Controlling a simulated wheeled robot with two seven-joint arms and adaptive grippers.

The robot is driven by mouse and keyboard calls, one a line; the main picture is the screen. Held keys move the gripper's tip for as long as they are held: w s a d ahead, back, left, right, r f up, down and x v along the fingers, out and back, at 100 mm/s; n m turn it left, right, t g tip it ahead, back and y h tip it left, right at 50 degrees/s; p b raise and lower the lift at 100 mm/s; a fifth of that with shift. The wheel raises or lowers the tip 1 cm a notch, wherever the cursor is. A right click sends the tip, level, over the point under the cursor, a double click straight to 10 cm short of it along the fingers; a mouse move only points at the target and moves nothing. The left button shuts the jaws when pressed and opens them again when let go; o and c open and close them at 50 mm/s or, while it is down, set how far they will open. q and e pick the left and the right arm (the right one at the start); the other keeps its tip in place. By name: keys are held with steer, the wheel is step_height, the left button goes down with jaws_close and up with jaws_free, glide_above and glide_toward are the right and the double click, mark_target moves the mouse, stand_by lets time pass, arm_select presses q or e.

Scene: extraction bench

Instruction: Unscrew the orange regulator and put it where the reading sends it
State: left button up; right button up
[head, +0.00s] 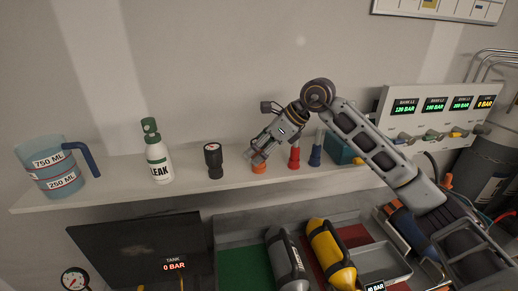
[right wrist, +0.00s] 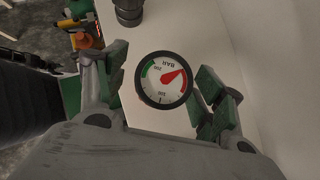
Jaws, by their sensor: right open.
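The orange regulator (head: 259,168) stands on the shelf, mostly hidden in the head view by my right gripper (head: 256,157). In the right wrist view its round gauge (right wrist: 162,80) lies between the two green-padded fingers of my right gripper (right wrist: 163,78), which is open around or just above it. The dial appears upside down, and its red needle points to the upper right, near the red arc; I cannot read an exact value. I cannot tell whether the fingers touch it. My left gripper is not in view.
On the shelf (head: 110,195) stand a blue jug (head: 50,172), a LEAK bottle (head: 159,165), a black gauge (head: 213,160), a red piece (head: 294,158) and a blue piece (head: 315,156). Below, a tray with green (head: 240,265) and red areas holds grey (head: 285,262) and yellow (head: 330,255) cylinders.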

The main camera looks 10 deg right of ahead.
steer(key=v, duration=1.2)
steer(key=shift+f, duration=0.15)
stand_by(0.7)
